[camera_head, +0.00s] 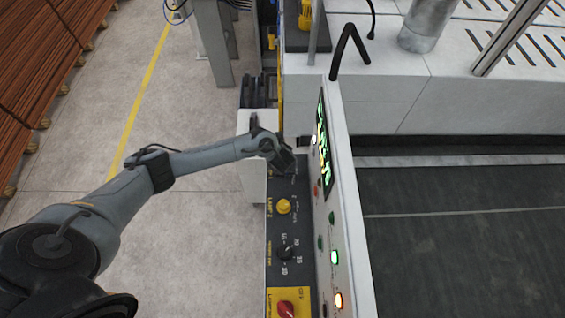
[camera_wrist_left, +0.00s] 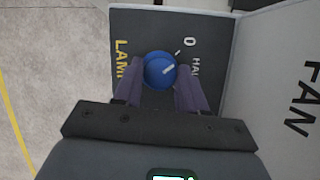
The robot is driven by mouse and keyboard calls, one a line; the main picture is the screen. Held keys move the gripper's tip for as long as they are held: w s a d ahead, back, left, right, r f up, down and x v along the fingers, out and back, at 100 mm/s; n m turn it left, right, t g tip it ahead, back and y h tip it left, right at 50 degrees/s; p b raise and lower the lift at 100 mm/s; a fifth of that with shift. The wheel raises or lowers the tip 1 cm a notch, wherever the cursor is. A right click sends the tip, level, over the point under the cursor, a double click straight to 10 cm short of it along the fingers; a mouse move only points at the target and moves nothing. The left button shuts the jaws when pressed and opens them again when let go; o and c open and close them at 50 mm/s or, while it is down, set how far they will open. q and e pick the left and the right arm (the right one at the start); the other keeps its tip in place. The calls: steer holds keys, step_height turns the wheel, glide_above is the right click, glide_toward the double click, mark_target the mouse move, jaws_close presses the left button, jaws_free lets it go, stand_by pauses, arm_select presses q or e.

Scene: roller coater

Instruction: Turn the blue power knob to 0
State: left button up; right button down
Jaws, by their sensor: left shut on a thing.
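The blue power knob (camera_wrist_left: 160,70) sits on a dark grey panel (camera_wrist_left: 140,22) in the left wrist view. Its white pointer line points right and slightly upward, more toward the "HA..." lettering than toward the 0, which is printed above and right of the knob. My left gripper (camera_wrist_left: 160,84) is shut on the knob, with one purple finger on each side. In the head view my left gripper (camera_head: 284,162) is at the far end of the control panel, and the knob is hidden behind it. My right gripper is not in view.
Nearer on the same panel are a yellow knob (camera_head: 284,206), a black knob (camera_head: 286,252) and a red knob (camera_head: 287,308). An upright white panel (camera_head: 352,222) with a screen (camera_head: 324,145) and lit buttons stands close on the right. Open floor (camera_head: 190,250) lies left.

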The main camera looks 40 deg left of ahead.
arm_select(q)
steer(key=shift+n+p, duration=0.4)
steer(key=shift+n, duration=0.2)
steer(key=o, duration=1)
steer(key=shift+g, duration=0.3)
steer(key=v, duration=0.7)
steer(key=p+v, duration=0.1)
steer(key=v, duration=0.2)
steer(key=shift+s+d+r, duration=0.1)
steer(key=shift+d+r, duration=0.15)
steer(key=shift+d, duration=0.1)
